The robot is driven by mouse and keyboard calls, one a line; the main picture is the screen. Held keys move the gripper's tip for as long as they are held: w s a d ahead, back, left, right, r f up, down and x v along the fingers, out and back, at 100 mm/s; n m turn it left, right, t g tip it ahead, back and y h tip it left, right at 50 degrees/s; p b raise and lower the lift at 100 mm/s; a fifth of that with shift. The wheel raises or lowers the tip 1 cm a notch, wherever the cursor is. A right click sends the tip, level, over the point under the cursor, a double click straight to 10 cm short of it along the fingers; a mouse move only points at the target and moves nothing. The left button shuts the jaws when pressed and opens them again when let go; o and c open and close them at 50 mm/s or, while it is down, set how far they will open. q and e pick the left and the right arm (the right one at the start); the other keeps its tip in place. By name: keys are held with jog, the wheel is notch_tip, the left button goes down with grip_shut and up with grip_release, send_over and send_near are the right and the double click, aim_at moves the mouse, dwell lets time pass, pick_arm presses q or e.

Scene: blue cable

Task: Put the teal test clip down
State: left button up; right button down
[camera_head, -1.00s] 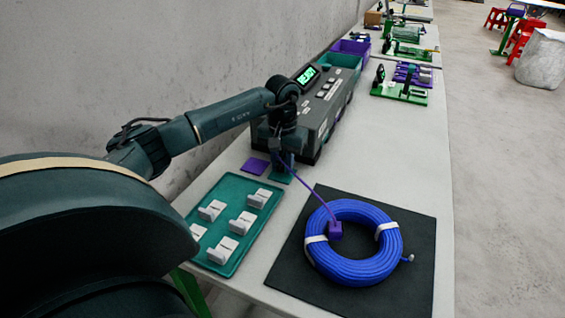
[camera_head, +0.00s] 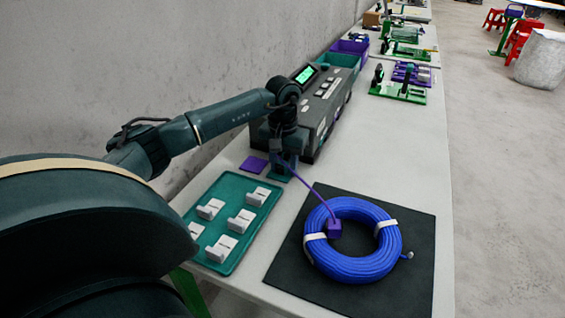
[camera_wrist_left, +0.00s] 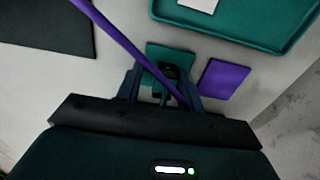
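My left gripper (camera_head: 281,168) is low over a small teal pad (camera_head: 284,178) beside the grey tester. In the left wrist view its fingers (camera_wrist_left: 161,92) stand apart, with a small dark piece (camera_wrist_left: 168,73) between them over the teal pad (camera_wrist_left: 160,52). This is probably the test clip; its teal colour does not show clearly, and the hand hides it in the head view. A purple lead (camera_head: 309,188) runs from there to a purple clip (camera_head: 335,229) at the blue cable coil (camera_head: 358,266). My right gripper is not in view.
A purple pad (camera_head: 253,165) lies left of the teal one. The grey tester (camera_head: 322,112) with a lit display stands just behind. A teal tray (camera_head: 222,262) with several white parts is in front. The coil rests on a black mat (camera_head: 420,225). The right table strip is clear.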

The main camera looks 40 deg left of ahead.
aim_at(281, 163)
pick_arm(q)
jog(key=shift+s+a+f, duration=0.3)
jog(key=shift+a+f, duration=0.1)
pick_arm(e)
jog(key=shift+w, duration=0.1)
pick_arm(q)
jog(key=shift+a+r, duration=0.1)
jog(key=shift+r, duration=0.2)
notch_tip(281, 163, up, 13)
jog(key=p, duration=0.1)
jog(key=shift+w+p, duration=0.15)
jog(key=shift+p, duration=0.2)
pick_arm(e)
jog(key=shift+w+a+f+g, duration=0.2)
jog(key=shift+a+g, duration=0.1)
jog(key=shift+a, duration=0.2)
pick_arm(q)
jog(key=shift+d, duration=0.2)
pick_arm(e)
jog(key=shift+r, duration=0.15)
